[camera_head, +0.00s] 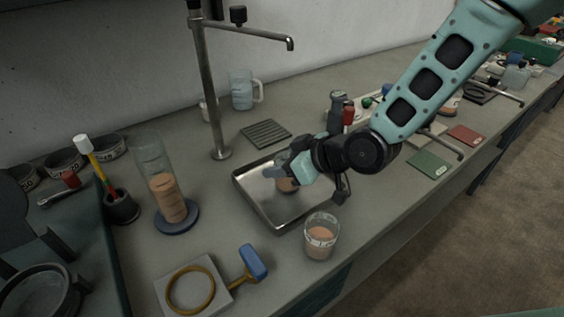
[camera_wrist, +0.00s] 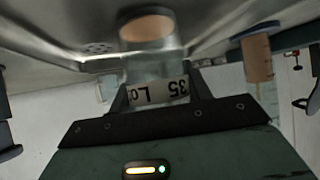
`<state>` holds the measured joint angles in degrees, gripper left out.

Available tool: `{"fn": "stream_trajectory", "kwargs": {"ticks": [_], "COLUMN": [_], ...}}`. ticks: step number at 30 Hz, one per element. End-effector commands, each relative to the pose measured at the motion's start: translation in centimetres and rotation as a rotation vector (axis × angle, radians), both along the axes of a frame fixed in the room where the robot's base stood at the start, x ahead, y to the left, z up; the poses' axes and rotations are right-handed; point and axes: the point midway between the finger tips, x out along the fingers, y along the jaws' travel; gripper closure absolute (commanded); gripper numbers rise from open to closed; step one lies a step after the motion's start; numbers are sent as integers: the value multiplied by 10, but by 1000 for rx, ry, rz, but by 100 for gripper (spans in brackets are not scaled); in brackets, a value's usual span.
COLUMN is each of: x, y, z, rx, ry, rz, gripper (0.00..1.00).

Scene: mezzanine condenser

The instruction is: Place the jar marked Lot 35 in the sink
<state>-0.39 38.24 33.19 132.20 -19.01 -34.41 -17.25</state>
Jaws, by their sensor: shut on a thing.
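The jar marked Lot 35 (camera_wrist: 153,66) is clear glass with orange-brown contents. Its white label shows upside down as "Lo… 35" in the wrist view. My gripper (camera_wrist: 157,92) is shut on it. In the head view my gripper (camera_head: 285,174) is over the sink (camera_head: 278,213), a shallow rectangular metal basin, with the jar (camera_head: 287,186) partly hidden below the fingers, within the basin's outline. The sink also shows in the wrist view (camera_wrist: 60,38), with small drain holes. I cannot tell whether the jar touches its floor.
A tall tap (camera_head: 206,95) stands behind the sink. Another glass jar with orange contents (camera_head: 320,238) stands at its front right. A measuring cylinder (camera_head: 167,190) is to the left. A ribbed mat (camera_head: 266,133) lies behind.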

Motion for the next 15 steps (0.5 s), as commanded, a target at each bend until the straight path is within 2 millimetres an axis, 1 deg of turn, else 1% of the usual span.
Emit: {"fn": "stream_trajectory", "kwargs": {"ticks": [2, 3, 4, 5, 12, 15], "x": [0, 0, 0, 0, 0, 0], "y": [0, 0, 0, 0, 0, 0], "z": [-4, -2, -2, -2, -2, 2], "rx": [0, 0, 0, 0, 0, 0], "ry": [0, 0, 0, 0, 0, 0], "rz": [0, 0, 0, 0, 0, 0], "gripper": [80, 40, 32, 30, 30, 30]}}
